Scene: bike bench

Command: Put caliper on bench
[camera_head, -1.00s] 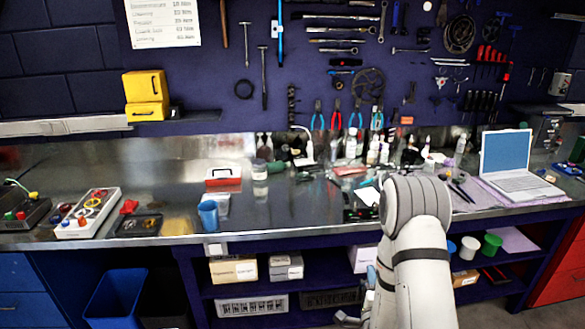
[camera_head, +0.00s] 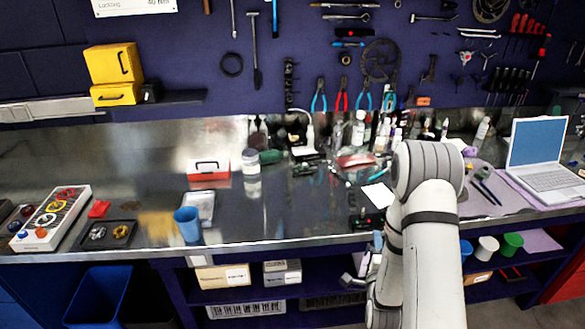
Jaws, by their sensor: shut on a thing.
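My gripper (camera_head: 362,270) shows partly beside my white arm, just in front of the bench's front edge and at about the height of the shelf below. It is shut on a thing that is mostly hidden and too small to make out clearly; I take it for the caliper. The bench (camera_head: 285,215) has a shiny metal top and runs across the whole view behind my gripper. My arm hides part of its front edge at the right.
A blue cup (camera_head: 187,224), a red-and-white box (camera_head: 208,170) and a dark parts tray (camera_head: 107,235) stand on the left of the bench. A laptop (camera_head: 540,150) is at the right. Bottles crowd the back. The metal top right of the cup is clear.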

